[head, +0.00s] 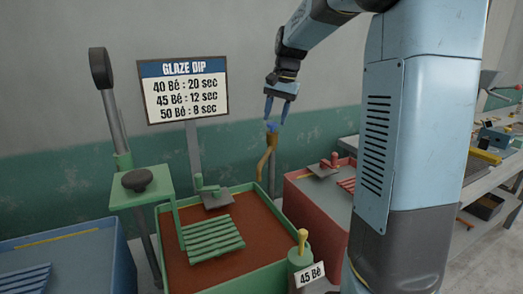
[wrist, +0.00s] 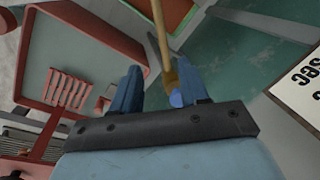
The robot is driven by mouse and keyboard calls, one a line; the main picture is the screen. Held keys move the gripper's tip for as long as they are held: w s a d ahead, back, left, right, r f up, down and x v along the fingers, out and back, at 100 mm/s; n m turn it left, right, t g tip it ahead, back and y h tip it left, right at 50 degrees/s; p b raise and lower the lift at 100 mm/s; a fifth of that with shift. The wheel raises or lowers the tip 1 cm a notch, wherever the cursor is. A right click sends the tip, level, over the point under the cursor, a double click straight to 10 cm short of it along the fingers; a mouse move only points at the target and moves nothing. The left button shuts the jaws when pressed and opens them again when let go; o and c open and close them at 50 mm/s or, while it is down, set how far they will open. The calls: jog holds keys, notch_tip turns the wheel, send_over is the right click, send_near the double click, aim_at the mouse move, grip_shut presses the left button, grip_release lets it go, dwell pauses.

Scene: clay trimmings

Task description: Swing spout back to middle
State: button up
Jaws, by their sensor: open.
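The spout (head: 265,158) is a brass-yellow pipe with a blue top, at a grey post between the green tank (head: 166,236) and the red tank (head: 300,205). Its lower end points down towards the green tank's back right corner. My gripper (head: 277,117) is open and points down just above the blue top. In the wrist view the spout (wrist: 160,35) runs up from between my fingers (wrist: 155,85). Its blue top sits nearer the right finger; I cannot tell whether they touch.
A glaze dip sign (head: 188,90) stands behind the green tank. A green slatted rack (head: 203,240) lies in that tank's brown glaze. A blue tank (head: 60,262) is at left. A 45 Bé label (head: 310,275) is in front. A cluttered bench (head: 500,185) is at right.

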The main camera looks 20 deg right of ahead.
aim_at(265, 156)
jog(key=a+f, duration=0.1)
jog(key=f, duration=0.3)
jog(key=w+f, duration=0.1)
jog(key=f, duration=0.4)
jog(key=a+f, duration=0.1)
jog(key=f, duration=0.3)
jog(key=shift+w+a+f, duration=0.15)
jog(key=shift+w+a, duration=0.05)
jog(key=shift+a, duration=0.15)
jog(key=shift+c, duration=0.2)
grip_shut()
